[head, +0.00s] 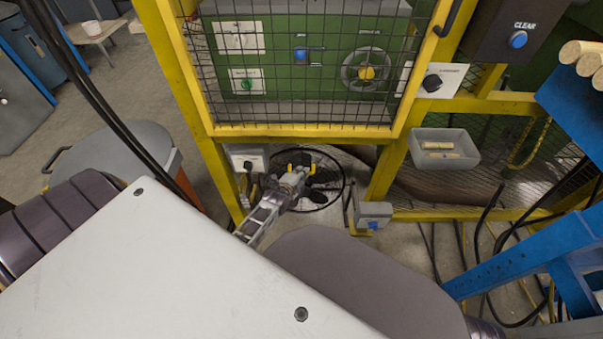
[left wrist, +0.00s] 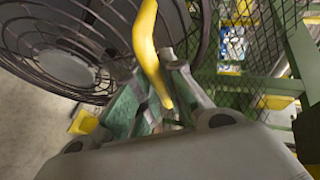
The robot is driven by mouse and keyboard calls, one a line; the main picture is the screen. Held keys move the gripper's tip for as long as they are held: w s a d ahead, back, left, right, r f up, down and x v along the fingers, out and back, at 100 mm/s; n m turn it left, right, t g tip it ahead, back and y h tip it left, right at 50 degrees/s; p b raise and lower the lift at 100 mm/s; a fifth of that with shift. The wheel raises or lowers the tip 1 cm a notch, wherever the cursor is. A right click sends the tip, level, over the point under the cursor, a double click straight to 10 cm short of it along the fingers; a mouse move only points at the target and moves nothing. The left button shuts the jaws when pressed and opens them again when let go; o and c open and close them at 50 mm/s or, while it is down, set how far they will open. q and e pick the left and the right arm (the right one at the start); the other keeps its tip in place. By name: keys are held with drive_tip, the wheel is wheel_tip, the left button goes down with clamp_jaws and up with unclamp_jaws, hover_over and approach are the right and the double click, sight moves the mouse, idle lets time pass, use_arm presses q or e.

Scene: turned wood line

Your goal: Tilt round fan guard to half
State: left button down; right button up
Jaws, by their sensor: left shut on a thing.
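The round fan guard (head: 343,182) is a dark ring low behind the yellow frame in the head view. A curved yellow handle (left wrist: 147,38) runs down beside the guard to between my fingers. My left gripper (head: 291,184) is in front of the guard and partly covers it. In the left wrist view my left gripper (left wrist: 157,98) is shut on the yellow handle. How the handle joins the guard is unclear. My right gripper is out of view.
A yellow frame with a mesh panel (head: 300,112) stands above the guard. A grey control box (head: 374,213) is right of the guard, and a grey bin (head: 444,160) with wooden pieces hangs further right. A blue stand (head: 520,253) and cables occupy the lower right.

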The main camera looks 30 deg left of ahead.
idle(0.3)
use_arm(q)
drive_tip(key=c, duration=1.8)
unclamp_jaws()
drive_tip(key=shift+o, duration=0.2)
drive_tip(key=shift+s, duration=0.1)
drive_tip(key=v, duration=1.1)
drive_tip(key=shift+s+d+r, duration=0.15)
drive_tip(key=shift+s+r, duration=0.05)
drive_tip(key=shift+s, duration=0.1)
